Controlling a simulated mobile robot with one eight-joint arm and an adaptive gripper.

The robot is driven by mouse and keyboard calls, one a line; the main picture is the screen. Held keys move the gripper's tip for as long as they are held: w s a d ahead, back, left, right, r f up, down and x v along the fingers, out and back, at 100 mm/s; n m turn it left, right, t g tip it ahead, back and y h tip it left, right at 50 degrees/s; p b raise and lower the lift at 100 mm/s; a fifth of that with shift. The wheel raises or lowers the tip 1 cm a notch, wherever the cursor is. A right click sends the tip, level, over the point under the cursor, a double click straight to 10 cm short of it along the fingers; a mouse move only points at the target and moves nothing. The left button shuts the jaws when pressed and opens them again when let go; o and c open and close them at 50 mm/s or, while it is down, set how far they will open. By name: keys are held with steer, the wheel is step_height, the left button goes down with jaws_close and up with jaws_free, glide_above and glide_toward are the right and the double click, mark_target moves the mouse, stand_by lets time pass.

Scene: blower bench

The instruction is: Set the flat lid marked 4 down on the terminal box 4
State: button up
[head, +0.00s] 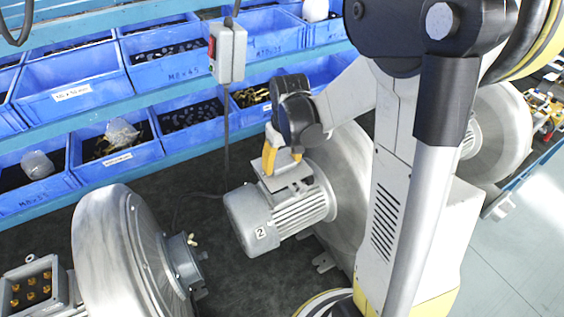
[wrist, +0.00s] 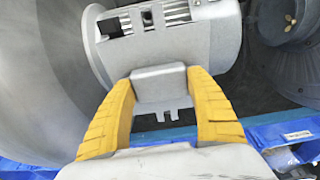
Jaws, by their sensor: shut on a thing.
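My gripper (head: 282,168) is above the grey motor marked 2 (head: 262,232). Its yellow fingers (wrist: 160,108) are shut on a flat grey lid (wrist: 160,84), which has small tabs at its lower edge in the wrist view. No number on the lid can be read. The motor lies behind the lid in the wrist view; whether lid and motor touch cannot be told. An open terminal box (head: 56,281) with several brass terminals is at the lower left of the head view. I see no mark 4 on it.
A large blower housing (head: 112,240) stands between the open box and the motor. Blue bins (head: 75,86) fill the shelves behind. A grey switch box (head: 229,53) hangs on a cable in front of them. Dark bench surface (head: 200,215) is clear between the blowers.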

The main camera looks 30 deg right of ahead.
mark_target(285, 165)
steer(key=shift+f+b, duration=0.45)
steer(key=shift+f, duration=0.05)
steer(key=o, duration=1.4)
steer(key=shift+c, duration=0.2)
steer(key=shift+r, duration=0.1)
step_height(285, 165, up, 12)
steer(key=s, duration=0.1)
steer(key=shift+s, duration=0.25)
